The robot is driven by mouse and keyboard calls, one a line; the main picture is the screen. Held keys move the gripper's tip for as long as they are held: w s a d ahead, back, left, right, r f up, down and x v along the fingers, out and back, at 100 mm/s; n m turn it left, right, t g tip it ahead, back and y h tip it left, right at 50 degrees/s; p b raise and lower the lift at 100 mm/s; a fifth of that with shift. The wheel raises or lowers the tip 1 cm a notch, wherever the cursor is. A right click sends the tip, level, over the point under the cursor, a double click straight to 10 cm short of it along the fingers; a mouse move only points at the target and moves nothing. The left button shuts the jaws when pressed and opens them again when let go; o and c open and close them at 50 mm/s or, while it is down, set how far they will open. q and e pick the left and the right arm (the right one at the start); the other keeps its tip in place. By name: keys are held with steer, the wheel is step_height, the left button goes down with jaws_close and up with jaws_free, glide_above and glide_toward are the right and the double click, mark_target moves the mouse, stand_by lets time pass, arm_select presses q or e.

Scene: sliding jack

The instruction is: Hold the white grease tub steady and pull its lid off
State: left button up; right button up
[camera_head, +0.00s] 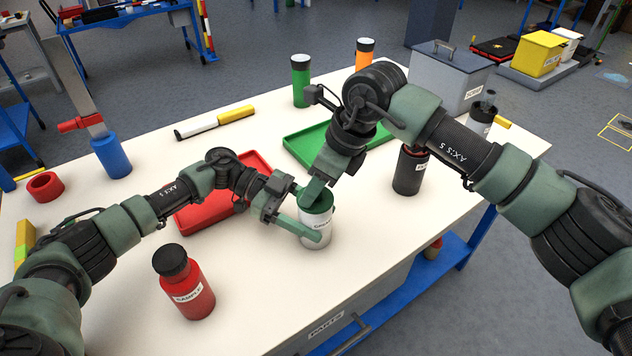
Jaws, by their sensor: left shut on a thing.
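The white grease tub (316,240) stands upright near the front middle of the white table, its label partly showing. My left gripper (305,215) comes in from the left and is shut on the tub's side. My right gripper (315,188) points down from above, its fingertips at the lid. Whether it touches or grips the lid cannot be told.
A red bottle (185,285) stands front left, a black container (409,172) to the right. A red tray (190,215) and green tray (300,145) lie behind the arms. Green (300,82) and orange (365,55) bottles and a grey box (445,75) stand farther back.

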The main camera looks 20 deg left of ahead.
jaws_close()
steer(key=shift+r, duration=0.2)
steer(key=shift+r, duration=1.45)
arm_select(q)
steer(key=o, duration=1.7)
